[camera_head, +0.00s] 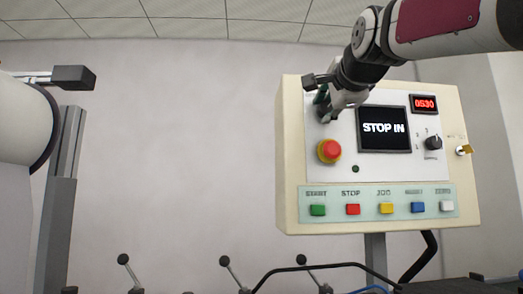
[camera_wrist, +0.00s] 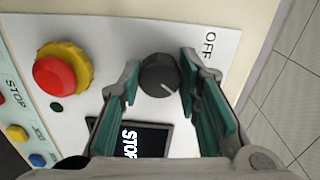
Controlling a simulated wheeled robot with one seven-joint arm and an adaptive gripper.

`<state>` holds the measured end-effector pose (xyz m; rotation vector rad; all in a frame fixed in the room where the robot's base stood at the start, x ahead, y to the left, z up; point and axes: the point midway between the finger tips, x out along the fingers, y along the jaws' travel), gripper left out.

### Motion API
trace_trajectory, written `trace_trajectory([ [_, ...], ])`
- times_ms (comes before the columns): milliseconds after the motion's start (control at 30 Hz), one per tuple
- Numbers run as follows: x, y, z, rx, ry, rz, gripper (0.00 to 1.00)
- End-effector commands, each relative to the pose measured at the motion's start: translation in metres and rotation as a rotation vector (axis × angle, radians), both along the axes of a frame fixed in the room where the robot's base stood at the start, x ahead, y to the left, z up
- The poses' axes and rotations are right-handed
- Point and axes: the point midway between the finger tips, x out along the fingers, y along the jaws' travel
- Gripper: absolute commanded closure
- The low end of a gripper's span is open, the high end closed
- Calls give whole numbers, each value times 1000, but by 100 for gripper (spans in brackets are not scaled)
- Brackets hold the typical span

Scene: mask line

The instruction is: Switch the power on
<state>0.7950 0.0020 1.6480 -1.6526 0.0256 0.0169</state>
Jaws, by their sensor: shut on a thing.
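The control panel (camera_head: 288,190) is a cream box on the wall side, with a lit screen (camera_head: 384,128) reading "STOP IN". A round black rotary knob (camera_wrist: 160,76) with a white pointer line sits by the "OFF" label in the wrist view. My gripper (camera_head: 325,106) is at the panel's upper left and hides this knob in the head view. In the wrist view its green-padded fingers stand on either side of the knob, shut on it. The pointer line slants toward the lower right of the wrist view. Any "ON" label is not visible.
A red emergency button (camera_head: 329,150) on a yellow collar sits just below my gripper. A second black knob (camera_head: 433,143) and a key (camera_head: 464,150) are at the right. A row of coloured buttons (camera_head: 387,208) runs along the bottom. Levers (camera_head: 229,265) stand below.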

Motion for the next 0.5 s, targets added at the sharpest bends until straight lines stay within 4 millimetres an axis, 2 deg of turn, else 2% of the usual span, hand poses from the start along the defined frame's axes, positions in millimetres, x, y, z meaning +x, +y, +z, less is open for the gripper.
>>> trace_trajectory([
  [500, 0, -1, -1, 81, 2, -1, 97],
])
